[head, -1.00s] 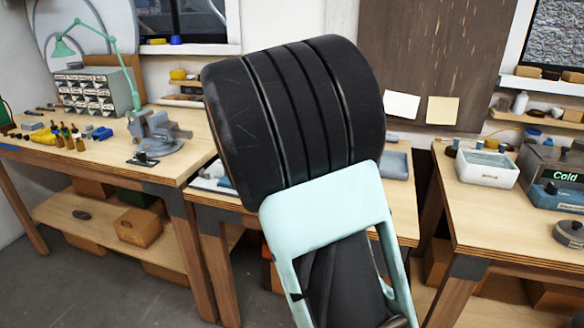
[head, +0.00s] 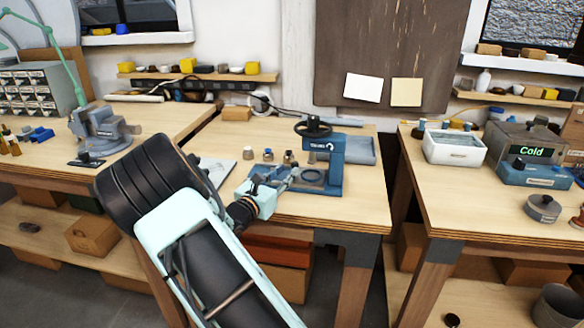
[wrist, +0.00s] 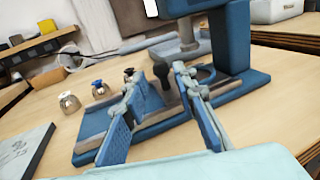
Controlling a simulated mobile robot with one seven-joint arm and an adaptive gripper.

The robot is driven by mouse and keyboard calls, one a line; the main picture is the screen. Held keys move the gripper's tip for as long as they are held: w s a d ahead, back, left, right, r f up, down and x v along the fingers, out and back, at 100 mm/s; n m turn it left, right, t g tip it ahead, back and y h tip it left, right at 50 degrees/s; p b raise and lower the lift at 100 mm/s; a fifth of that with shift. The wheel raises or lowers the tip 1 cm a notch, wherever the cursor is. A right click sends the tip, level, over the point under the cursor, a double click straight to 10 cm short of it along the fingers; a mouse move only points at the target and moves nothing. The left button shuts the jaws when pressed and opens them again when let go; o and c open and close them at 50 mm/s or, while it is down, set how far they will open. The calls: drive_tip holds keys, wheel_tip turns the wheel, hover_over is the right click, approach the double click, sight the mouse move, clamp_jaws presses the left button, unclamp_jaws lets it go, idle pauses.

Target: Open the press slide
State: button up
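The blue press (head: 332,160) with a black handwheel on top stands on the middle bench. In the wrist view its blue base (wrist: 240,90) runs low across the bench, carrying a grey slide strip and a ring. A dark upright handle (wrist: 162,74) stands on the slide, beyond and roughly between my fingertips. My gripper (wrist: 155,82) is open and empty, its two blue pads well apart, in front of the press. In the head view my gripper (head: 276,180) is at the left side of the press. I cannot tell whether a finger touches the base.
Small metal cups with knobs (wrist: 68,102) stand left of the press. A flat grey plate (wrist: 22,150) lies nearer left. The vise (head: 100,130) is on the left bench; a white tray (head: 455,147) and the "Cold" device (head: 535,150) are on the right bench.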

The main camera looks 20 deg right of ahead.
sight(293, 165)
drive_tip(key=x, duration=0.4)
drive_tip(key=shift+w+d, duration=0.3)
clamp_jaws()
